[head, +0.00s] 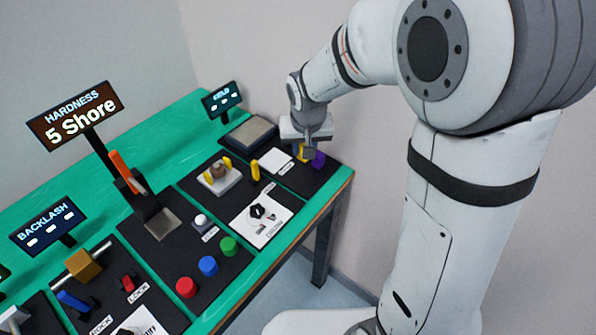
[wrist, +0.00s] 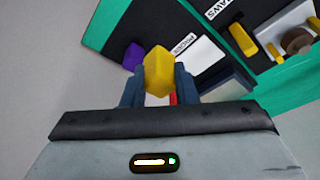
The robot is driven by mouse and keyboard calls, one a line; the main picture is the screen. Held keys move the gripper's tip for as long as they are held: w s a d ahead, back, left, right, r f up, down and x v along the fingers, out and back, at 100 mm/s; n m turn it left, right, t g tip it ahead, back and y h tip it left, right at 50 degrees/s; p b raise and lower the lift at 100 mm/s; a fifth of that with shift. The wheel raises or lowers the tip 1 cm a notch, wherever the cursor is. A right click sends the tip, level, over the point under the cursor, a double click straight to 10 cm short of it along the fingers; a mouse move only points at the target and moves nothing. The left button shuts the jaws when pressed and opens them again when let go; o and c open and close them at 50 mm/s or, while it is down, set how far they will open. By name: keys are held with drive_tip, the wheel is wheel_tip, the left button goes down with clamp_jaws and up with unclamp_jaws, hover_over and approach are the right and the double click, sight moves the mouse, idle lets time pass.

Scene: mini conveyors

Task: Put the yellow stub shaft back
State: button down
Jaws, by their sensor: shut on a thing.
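My gripper (head: 303,146) hangs over the far right end of the green table. In the wrist view its two dark fingers (wrist: 158,84) are shut on a yellow block-like piece, which I take to be the yellow stub shaft (wrist: 159,64). The shaft shows only partly in the head view (head: 301,153), below the gripper. A purple piece (head: 317,159) is beside it on the dark mat and also shows in the wrist view (wrist: 133,56). I cannot tell whether the shaft touches the mat.
A white labelled plate (head: 275,161) lies left of the gripper. A fixture with yellow jaws (head: 220,178) and a yellow upright piece (head: 255,171) stand farther left. A grey-topped pad (head: 248,132) is behind. The table's right edge (head: 345,180) is close by.

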drive_tip(key=shift+w+a+f, duration=0.1)
drive_tip(key=shift+a+f, duration=0.1)
drive_tip(key=shift+f, duration=0.05)
drive_tip(key=x, duration=0.3)
drive_tip(key=s+x, duration=0.1)
drive_tip(key=x, duration=0.1)
drive_tip(key=shift+d+f, duration=0.1)
drive_tip(key=shift+d, duration=0.1)
drive_tip(key=shift+s+a+f, duration=0.1)
drive_tip(key=shift+f, duration=1.85)
drive_tip(key=shift+f, duration=0.15)
drive_tip(key=c, duration=1.1)
unclamp_jaws()
drive_tip(key=shift+c, duration=0.2)
